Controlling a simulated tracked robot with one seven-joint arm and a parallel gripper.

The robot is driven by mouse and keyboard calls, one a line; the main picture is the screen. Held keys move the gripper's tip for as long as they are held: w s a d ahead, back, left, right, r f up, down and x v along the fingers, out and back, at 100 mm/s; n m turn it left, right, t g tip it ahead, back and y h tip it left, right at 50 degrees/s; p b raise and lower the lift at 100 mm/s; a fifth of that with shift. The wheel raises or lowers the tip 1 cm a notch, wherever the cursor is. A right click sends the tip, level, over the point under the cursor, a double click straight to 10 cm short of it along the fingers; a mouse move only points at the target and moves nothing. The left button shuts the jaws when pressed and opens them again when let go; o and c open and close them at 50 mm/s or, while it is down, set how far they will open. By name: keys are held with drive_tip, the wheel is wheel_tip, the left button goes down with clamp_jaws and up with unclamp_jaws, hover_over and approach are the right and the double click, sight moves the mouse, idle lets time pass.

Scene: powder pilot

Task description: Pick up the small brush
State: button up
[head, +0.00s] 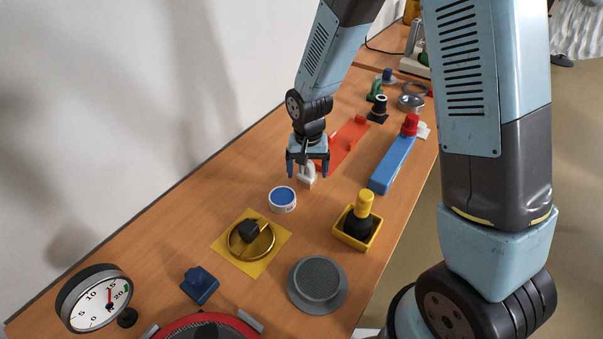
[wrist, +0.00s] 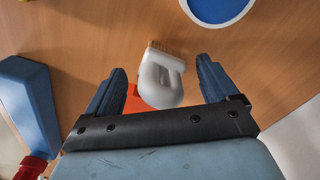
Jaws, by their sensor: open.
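The small brush (wrist: 160,80) has a white handle and short tan bristles. In the wrist view it lies between the two fingers of my gripper (wrist: 160,85), with a gap on each side. In the head view my gripper (head: 307,172) points down over the table, and the white brush (head: 306,175) shows just below and between its fingers, partly hidden. My gripper is open and does not visibly touch the brush.
A white round dish with a blue inside (head: 283,197) stands close by in front. A gauge (head: 95,300) stands front left.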

drive_tip(key=shift+f, duration=1.05)
drive_tip(key=shift+c, duration=0.2)
drive_tip(key=c, duration=0.9)
